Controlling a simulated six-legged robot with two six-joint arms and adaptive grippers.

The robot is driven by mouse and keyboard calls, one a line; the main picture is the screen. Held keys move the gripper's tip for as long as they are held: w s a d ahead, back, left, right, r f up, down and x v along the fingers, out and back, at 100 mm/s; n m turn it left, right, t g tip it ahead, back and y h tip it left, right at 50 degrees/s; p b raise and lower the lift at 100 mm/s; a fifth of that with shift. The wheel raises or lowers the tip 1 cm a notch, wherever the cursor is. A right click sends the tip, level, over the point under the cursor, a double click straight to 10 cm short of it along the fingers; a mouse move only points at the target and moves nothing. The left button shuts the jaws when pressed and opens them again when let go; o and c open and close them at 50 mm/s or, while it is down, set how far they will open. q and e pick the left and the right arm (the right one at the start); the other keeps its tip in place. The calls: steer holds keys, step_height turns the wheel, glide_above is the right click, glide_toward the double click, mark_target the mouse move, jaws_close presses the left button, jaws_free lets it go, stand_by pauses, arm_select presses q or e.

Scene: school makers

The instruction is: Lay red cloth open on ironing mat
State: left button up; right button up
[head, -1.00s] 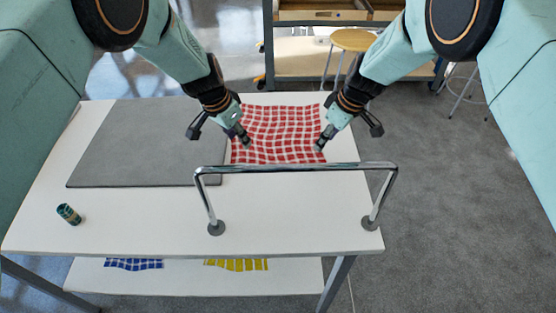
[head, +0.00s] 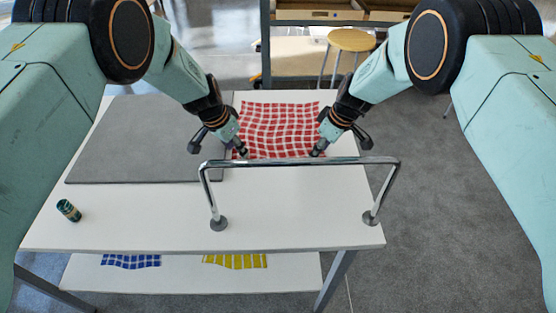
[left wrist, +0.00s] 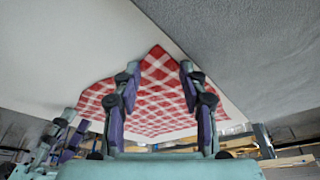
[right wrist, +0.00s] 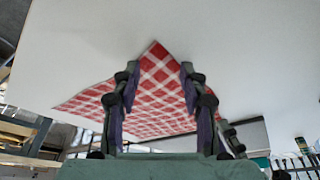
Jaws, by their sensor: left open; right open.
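The red and white checked cloth (head: 278,130) lies spread on the white table, right of the grey ironing mat (head: 130,140), its left edge close to the mat's right edge. My left gripper (head: 243,153) is at the cloth's near left corner; in the left wrist view its open fingers (left wrist: 157,85) stand either side of that corner (left wrist: 157,65). My right gripper (head: 317,152) is at the near right corner; in the right wrist view its open fingers (right wrist: 157,85) stand either side of it (right wrist: 154,62). Whether the fingers touch the cloth I cannot tell.
A chrome rail (head: 300,162) stands on the table in front of the cloth. A blue cloth (head: 131,261) and a yellow cloth (head: 236,261) lie on the lower shelf. A stool (head: 351,42) stands behind.

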arm_select(q)
steer(key=shift+d+f, duration=0.2)
steer(key=shift+d, duration=0.25)
arm_select(e)
steer(key=shift+w+d+f, duration=0.1)
steer(key=shift+d+f, duration=0.15)
steer(key=shift+d, duration=0.2)
arm_select(q)
steer(key=shift+a+f, duration=0.1)
steer(key=shift+a, duration=0.15)
arm_select(e)
steer(key=shift+a, duration=0.2)
arm_select(q)
steer(key=shift+a, duration=0.1)
steer(key=shift+c, duration=0.5)
arm_select(e)
steer(key=shift+a, duration=0.15)
steer(key=shift+c, duration=0.4)
arm_select(q)
steer(key=shift+s+d, duration=0.1)
steer(key=shift+d, duration=0.1)
steer(key=c, duration=0.3)
arm_select(e)
steer(key=shift+d, duration=0.2)
steer(key=shift+c, duration=1.4)
arm_select(q)
steer(key=shift+c, duration=0.3)
arm_select(e)
steer(key=shift+c, duration=0.5)
